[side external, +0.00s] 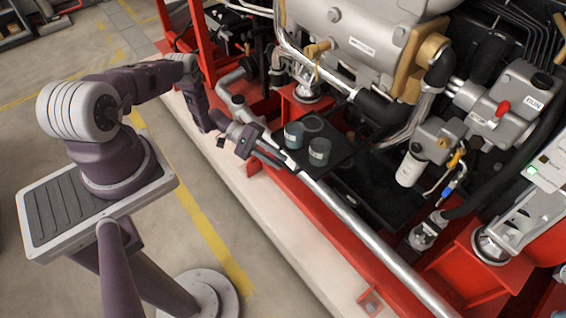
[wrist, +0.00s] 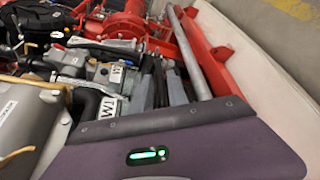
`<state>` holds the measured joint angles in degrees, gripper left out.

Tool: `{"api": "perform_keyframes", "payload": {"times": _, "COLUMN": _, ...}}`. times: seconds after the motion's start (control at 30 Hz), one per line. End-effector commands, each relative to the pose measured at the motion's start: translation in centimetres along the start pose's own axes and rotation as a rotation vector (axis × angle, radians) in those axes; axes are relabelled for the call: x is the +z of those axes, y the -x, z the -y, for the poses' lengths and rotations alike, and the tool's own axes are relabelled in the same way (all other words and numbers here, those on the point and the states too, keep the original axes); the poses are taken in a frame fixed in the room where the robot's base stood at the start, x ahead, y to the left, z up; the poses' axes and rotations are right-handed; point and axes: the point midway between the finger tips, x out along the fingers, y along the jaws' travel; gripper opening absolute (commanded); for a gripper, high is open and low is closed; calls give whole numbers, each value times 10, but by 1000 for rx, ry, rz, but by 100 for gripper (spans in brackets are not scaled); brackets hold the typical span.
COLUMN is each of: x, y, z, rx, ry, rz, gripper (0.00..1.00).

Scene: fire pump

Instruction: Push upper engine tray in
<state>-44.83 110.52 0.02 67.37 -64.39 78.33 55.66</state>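The upper engine tray (side external: 338,157) is a flat black plate below the grey engine, sticking out toward the silver rail. Two small blue-grey cans, a left one (side external: 294,135) and a right one (side external: 319,152), stand on it, and an empty round ring shows behind them. My gripper (side external: 277,160) is beside the tray's near left edge, with its fingers pointing toward the rail and tray. Whether it touches the tray is unclear. In the wrist view the grey fingers (wrist: 170,88) extend past the purple gripper body. The tray cannot be made out there, and the finger gap is unclear.
A silver rail (side external: 345,215) runs along the front of the red frame (side external: 335,222). A second dark surface (side external: 375,195) lies lower right of the tray. A white filter (side external: 411,168) and hoses stand to the right.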

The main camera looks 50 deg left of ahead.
Motion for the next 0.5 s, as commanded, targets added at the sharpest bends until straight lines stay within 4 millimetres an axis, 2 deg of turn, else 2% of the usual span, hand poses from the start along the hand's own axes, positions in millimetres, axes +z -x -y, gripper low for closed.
{"api": "perform_keyframes", "payload": {"times": 0.1, "x": 0, "y": -18, "z": 0, "rx": -1, "ry": 0, "rz": 2, "gripper": 20}}
{"api": "perform_keyframes", "payload": {"times": 0.17, "x": 0, "y": -22, "z": 0, "rx": 0, "ry": 1, "rz": 0, "gripper": 20}}
{"api": "perform_keyframes", "payload": {"times": 0.43, "x": 0, "y": -25, "z": 0, "rx": 1, "ry": 1, "rz": -1, "gripper": 20}}
{"api": "perform_keyframes", "payload": {"times": 0.5, "x": 0, "y": -25, "z": 0, "rx": 1, "ry": 0, "rz": -1, "gripper": 6}}
